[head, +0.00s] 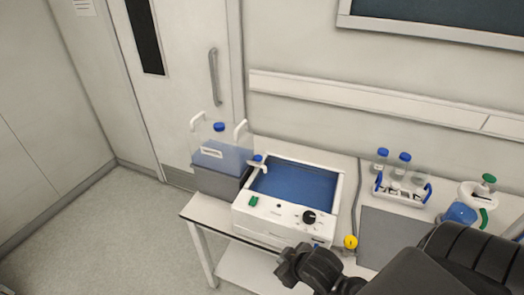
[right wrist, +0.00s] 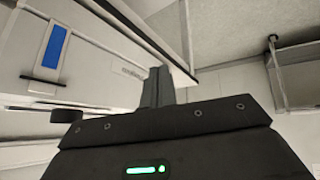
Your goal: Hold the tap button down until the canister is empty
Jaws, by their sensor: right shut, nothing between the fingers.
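The canister (head: 228,148) is a see-through bluish box with a blue cap and white handles. It stands on a grey block at the left end of the bench. A small white tap with a blue button (head: 258,158) sticks out at its lower right, over the left rim of a white bath (head: 262,221) holding blue liquid. How much liquid is in the canister is hard to tell. My right gripper (head: 292,266) is black, shut and empty, near the bath's front right corner, well apart from the tap. Its closed fingers (right wrist: 157,86) show in the right wrist view. My left gripper is not in view.
The bath's front has a black knob (head: 309,217) and a green switch (head: 253,201). A yellow knob (head: 351,242) is right of it. A rack of blue-capped bottles (head: 403,178) and a green-capped vessel (head: 474,203) stand at the right. A grey mat (head: 390,236) is bare.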

